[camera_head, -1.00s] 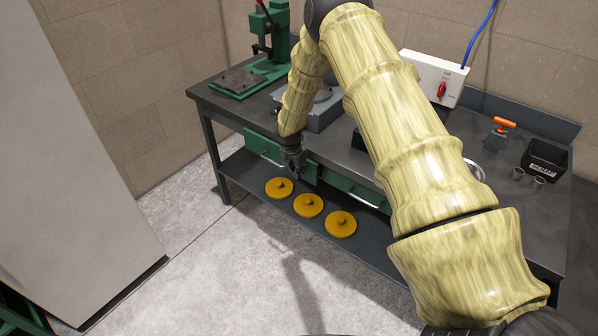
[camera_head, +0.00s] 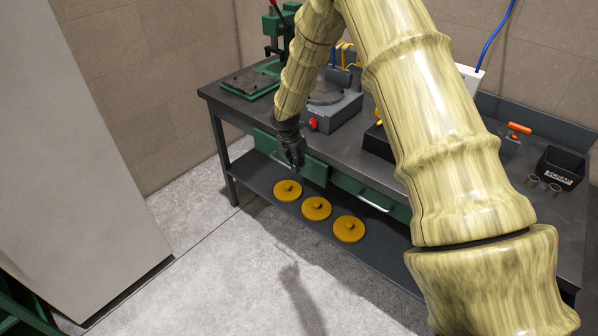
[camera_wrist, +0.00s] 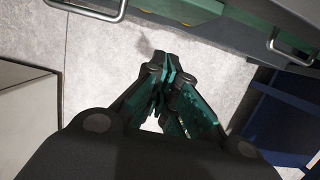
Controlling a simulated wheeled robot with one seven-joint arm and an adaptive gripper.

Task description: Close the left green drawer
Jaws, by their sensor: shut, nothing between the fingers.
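The left green drawer (camera_head: 316,172) is under the bench top at its left part, and its front appears to stand out a little past the right drawer's. My gripper (camera_head: 297,164) is shut and empty, pointing down just in front of it and covering the middle of its front. I cannot tell whether they touch. In the wrist view my gripper (camera_wrist: 165,95) has its fingers together over the pale floor. A metal handle (camera_wrist: 122,12), apparently the left drawer's, shows at the top left, apart from the fingertips.
The right green drawer (camera_head: 345,183) is beside it, its handle (camera_head: 376,202) visible. Several orange discs, one of them here (camera_head: 317,208), lie on the lower shelf (camera_head: 262,183). A green press (camera_head: 258,80) and a grey device (camera_head: 333,112) stand on the bench. Floor in front is clear.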

